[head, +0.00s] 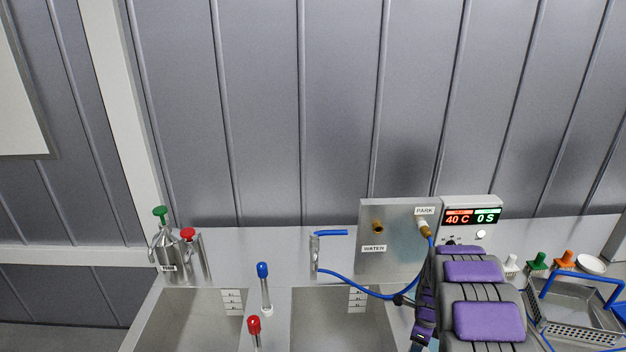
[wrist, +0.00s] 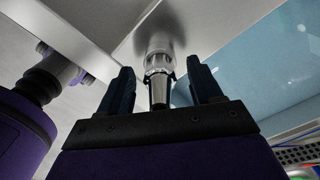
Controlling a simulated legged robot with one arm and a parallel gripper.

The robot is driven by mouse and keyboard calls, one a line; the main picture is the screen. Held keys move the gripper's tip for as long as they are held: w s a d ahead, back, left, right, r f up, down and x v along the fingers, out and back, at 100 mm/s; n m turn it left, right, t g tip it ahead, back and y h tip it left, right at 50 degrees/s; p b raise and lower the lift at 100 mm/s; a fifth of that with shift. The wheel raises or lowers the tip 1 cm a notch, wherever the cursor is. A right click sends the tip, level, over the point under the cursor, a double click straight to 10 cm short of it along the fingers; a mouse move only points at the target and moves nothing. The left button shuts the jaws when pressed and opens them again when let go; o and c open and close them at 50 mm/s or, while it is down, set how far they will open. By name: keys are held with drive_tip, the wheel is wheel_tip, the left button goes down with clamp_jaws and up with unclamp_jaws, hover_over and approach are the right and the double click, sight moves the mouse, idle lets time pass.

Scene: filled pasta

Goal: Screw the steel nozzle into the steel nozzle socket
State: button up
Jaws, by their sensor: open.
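My gripper (wrist: 161,66) is open in the wrist view, its two dark fingers pointing up on either side of a steel nozzle-like piece (wrist: 158,88). A gap shows between each finger and the piece. The piece tapers toward my palm, and its far end meets a round pale metal fitting (wrist: 157,48) that may be the steel nozzle socket. I cannot tell how far it is screwed in. In the head view my arm covers the lower right, and I cannot make out the gripper or the nozzle there.
A steel panel (head: 398,216) carries brass fittings labelled WATER and PARK, with a blue hose (head: 357,288). A display (head: 472,216) reads 40 C and 0 S. Sink basins (head: 192,318), blue and red-topped posts, and a blue-handled basket (head: 580,318) line the counter.

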drive_tip(key=n+p, duration=0.1)
drive_tip(key=n, duration=0.5)
drive_tip(key=n+p, duration=0.1)
drive_tip(key=n, duration=0.5)
drive_tip(key=shift+n, duration=0.4)
drive_tip(key=n, duration=0.6)
drive_tip(key=shift+n, duration=0.3)
drive_tip(key=n, duration=0.5)
drive_tip(key=shift+n, duration=0.4)
drive_tip(key=shift+r, duration=0.1)
